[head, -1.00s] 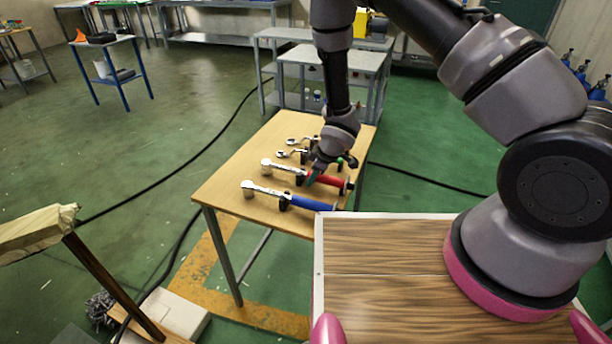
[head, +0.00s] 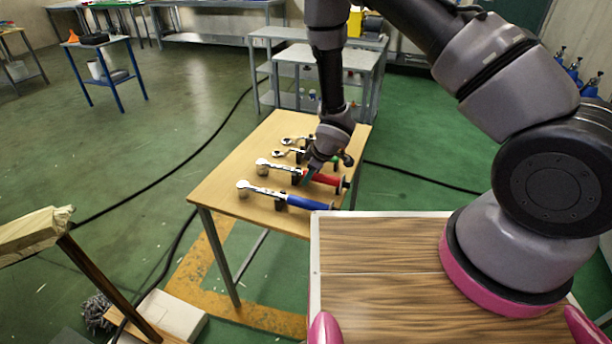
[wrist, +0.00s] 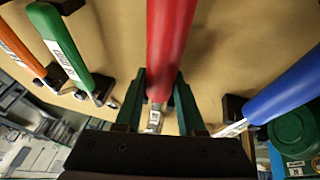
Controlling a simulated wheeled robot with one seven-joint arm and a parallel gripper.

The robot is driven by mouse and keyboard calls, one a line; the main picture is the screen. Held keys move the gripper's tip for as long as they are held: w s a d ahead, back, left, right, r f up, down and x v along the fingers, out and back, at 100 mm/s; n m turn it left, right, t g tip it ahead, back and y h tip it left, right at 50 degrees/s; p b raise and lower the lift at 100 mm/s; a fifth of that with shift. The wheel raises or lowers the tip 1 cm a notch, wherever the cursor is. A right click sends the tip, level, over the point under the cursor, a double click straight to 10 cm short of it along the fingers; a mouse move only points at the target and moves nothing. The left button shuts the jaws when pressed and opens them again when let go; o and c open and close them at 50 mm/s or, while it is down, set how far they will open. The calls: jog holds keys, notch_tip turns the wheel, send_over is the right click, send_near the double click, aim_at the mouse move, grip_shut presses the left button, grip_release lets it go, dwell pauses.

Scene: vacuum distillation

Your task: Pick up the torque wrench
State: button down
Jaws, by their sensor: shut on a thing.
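A red-handled torque wrench (head: 325,179) with a silver head lies across the wooden table, its head to the left. My gripper (head: 307,176) comes down on it from above. In the wrist view, its dark green fingers (wrist: 160,92) stand on either side of the wrench near the lower end of the red handle (wrist: 171,40), shut on it. I cannot see clear lift off the table. A blue-handled wrench (head: 308,203) lies in front of it; it also shows at the right of the wrist view (wrist: 287,84).
Green-handled (wrist: 66,45) and orange-handled (wrist: 20,46) tools lie on the other side of the red one, on dark holders. The table (head: 226,187) is bare at its left. A wood-topped surface (head: 375,270) stands close to its right front.

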notch_tip(320, 180, up, 10)
jog(key=shift+f, duration=0.1)
dwell(0.4)
jog(key=c, duration=1.1)
grip_release()
grip_shut()
jog(key=shift+w, duration=0.1)
